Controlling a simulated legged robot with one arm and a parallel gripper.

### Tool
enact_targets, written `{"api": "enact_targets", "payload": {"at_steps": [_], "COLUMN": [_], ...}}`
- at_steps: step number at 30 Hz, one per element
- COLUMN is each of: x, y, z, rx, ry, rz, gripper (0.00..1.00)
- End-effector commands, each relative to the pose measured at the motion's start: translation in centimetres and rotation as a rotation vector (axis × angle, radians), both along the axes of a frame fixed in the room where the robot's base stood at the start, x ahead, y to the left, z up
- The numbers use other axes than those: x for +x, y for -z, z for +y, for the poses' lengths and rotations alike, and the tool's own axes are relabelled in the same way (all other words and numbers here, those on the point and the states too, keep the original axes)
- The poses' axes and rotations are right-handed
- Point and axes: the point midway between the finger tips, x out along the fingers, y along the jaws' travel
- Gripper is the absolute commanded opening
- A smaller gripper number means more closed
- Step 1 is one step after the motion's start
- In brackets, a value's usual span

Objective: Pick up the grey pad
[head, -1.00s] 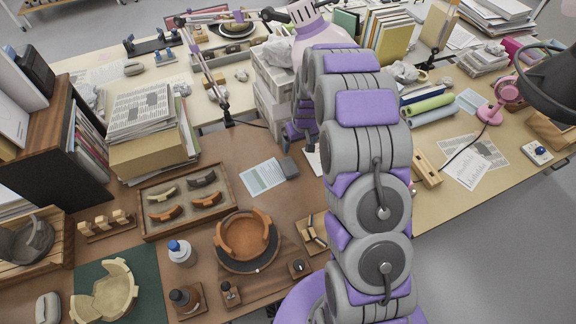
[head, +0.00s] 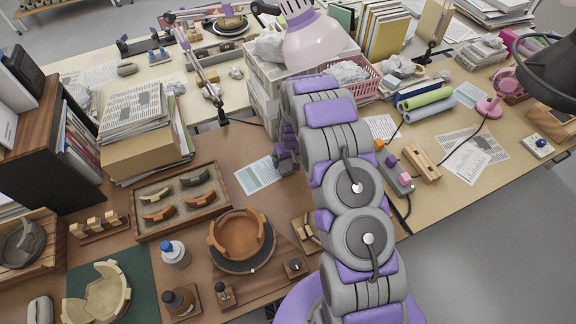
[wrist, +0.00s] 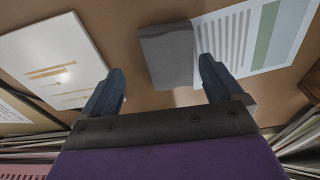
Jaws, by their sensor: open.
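The grey pad (wrist: 168,55) is a small dark-grey block lying on the brown table in the wrist view, against the edge of a printed sheet (wrist: 245,45). My gripper (wrist: 161,70) is open and empty. Its two blue-grey fingers stand apart, with the pad ahead and between them, closer to the right finger. I cannot tell whether that finger touches it. In the head view my gripper (head: 287,157) is at the pad's spot beside the sheet (head: 258,174), and I cannot clearly separate pad from gripper there.
In the wrist view a white panel with tan strips (wrist: 55,62) lies left. In the head view a sherd tray (head: 182,202) and a round stand with an orange bowl (head: 240,240) lie nearer. A pink basket (head: 358,76) and white crates stand behind my arm.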

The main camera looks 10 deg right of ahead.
Motion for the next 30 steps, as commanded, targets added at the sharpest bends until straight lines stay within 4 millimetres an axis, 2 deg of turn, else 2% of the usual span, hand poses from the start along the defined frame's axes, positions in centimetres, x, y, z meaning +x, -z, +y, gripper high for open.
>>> {"api": "enact_targets", "payload": {"at_steps": [1, 4, 12, 30], "x": [0.1, 0.3, 0.4, 0.4], "y": [1.1, 2.2, 2.4, 2.4], "z": [0.4, 0.5, -0.4, 0.1], "rx": [-0.003, -0.003, 0.008, 0.0], "ry": [-0.003, -0.003, -0.001, -0.002], "rz": [0.002, -0.001, -0.004, -0.002], "gripper": [0.94, 0.94, 0.94, 0.36]}}
